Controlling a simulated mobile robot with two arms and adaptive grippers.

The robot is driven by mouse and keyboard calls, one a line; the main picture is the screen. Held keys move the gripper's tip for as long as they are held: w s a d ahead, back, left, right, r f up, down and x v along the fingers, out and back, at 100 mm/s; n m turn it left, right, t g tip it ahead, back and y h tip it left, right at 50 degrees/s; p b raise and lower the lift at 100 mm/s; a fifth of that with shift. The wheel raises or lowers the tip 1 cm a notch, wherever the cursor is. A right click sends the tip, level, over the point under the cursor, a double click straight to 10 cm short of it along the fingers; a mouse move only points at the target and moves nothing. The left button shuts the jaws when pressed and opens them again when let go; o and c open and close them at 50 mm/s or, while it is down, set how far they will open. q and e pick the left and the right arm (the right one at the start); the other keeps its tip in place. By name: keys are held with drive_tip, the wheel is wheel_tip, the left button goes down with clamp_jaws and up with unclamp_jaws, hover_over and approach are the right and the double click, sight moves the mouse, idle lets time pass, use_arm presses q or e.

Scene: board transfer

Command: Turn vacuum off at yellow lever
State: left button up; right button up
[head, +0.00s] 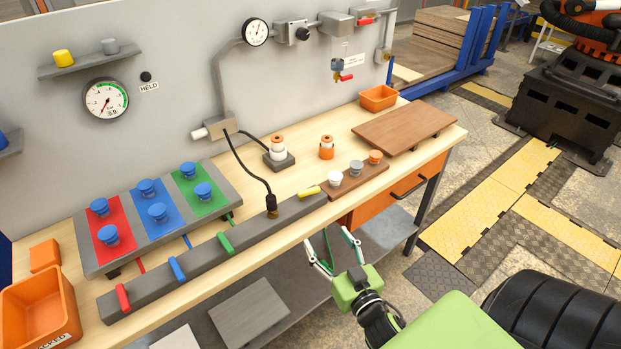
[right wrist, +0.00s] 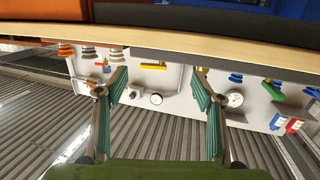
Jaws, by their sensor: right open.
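The yellow lever (head: 309,192) sits at the right end of the long grey manifold bar (head: 285,211) along the table's front edge. It is tilted across the top of the bar. A yellow lever (right wrist: 153,66) also shows in the right wrist view, beyond and between my fingers. My right gripper (head: 328,236) is open and empty in front of the table edge, below and to the right of the yellow lever and apart from it. Both fingers show spread in the right wrist view (right wrist: 160,82). My left gripper is out of view.
Red (head: 123,298), blue (head: 178,269) and green (head: 226,243) levers stand along the same bar. A black hose plugs into the bar left of the yellow lever. A brown rack (head: 352,186) with cups is close on its right. The wooden board (head: 404,127) lies farther right.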

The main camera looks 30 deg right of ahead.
wheel_tip(320, 180, up, 4)
drive_tip(key=p, duration=0.1)
approach(310, 193)
drive_tip(key=shift+t+h, duration=0.3)
drive_tip(key=shift+h, duration=0.1)
drive_tip(key=x, duration=0.3)
drive_tip(key=p+x, duration=0.1)
drive_tip(key=x, duration=0.5)
drive_tip(key=shift+w+a+f, duration=0.15)
drive_tip(key=shift+f, duration=0.15)
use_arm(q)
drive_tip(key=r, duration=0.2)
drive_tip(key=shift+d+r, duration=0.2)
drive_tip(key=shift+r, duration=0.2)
use_arm(e)
drive_tip(key=c, duration=1.1)
